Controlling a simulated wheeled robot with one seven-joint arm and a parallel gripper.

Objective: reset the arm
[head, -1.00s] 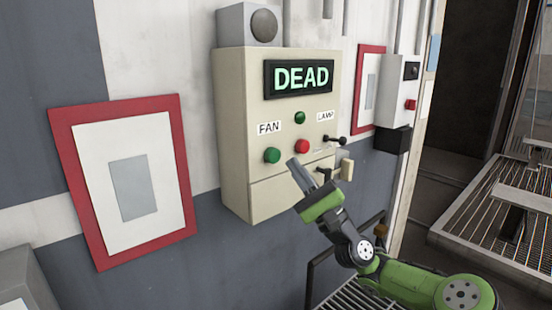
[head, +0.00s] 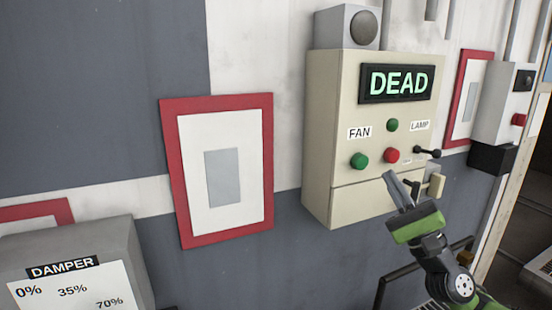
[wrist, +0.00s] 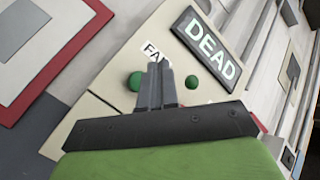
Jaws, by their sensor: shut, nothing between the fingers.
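My gripper (head: 391,182) is on my green arm at the lower right of the head view, in front of the lower part of a beige control panel (head: 345,120). Its fingers are shut with nothing between them. In the wrist view my gripper (wrist: 157,72) points at the panel, its tips over the FAN label (wrist: 153,52). The panel display (head: 395,82) reads DEAD. Below it are a green button (head: 359,161) under FAN, a red button (head: 391,156), a green lamp (head: 392,125) and a black lever (head: 428,152) near the LAMP label (head: 420,125).
A red-framed board (head: 265,170) hangs left of the panel. A grey box with a DAMPER label (head: 62,268) and percentage marks stands at the lower left. A grey box with a red button (head: 519,119) is at the right. A dark rail (head: 400,266) runs below the panel.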

